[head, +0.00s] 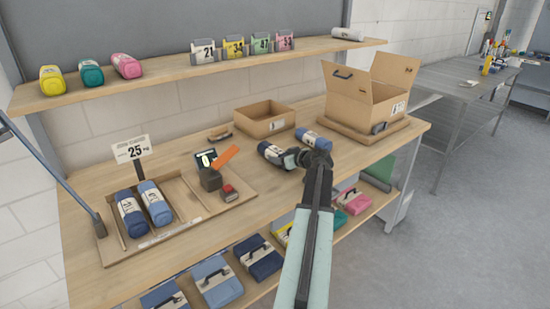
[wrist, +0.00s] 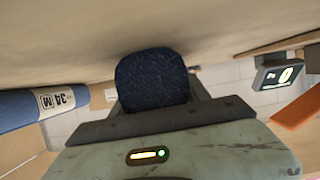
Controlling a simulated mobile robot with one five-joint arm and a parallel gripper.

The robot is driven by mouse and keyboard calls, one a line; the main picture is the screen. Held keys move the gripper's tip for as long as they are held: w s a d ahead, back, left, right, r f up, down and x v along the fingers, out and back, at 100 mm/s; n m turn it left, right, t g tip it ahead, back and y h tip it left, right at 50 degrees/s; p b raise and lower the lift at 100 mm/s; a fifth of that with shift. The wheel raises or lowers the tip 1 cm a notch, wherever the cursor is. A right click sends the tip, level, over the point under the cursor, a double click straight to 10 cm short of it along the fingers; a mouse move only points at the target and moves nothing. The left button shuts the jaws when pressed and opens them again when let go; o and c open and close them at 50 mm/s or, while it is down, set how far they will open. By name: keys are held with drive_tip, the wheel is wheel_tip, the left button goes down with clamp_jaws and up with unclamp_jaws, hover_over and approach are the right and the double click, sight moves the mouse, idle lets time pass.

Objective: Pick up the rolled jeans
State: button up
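A dark navy rolled pair of jeans (head: 270,151) lies on the bench top near its middle. My gripper (head: 291,158) is at the right end of that roll, low over the bench. In the wrist view the roll's dark speckled end (wrist: 152,80) sits straight ahead, between the grey fingers. I cannot tell whether the fingers press on it. A lighter blue rolled pair (head: 314,138) lies just behind and to the right of my gripper, and its labelled side shows in the wrist view (wrist: 45,106). My arm hides part of the bench.
A low open carton (head: 265,121) stands behind the rolls; a taller open box (head: 362,104) is at right. A wooden tray (head: 190,213) at left holds two blue rolls (head: 143,207). A scale display (head: 206,158) and orange piece (head: 225,156) lie between. Folded garments fill the lower shelf.

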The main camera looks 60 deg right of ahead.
clamp_jaws()
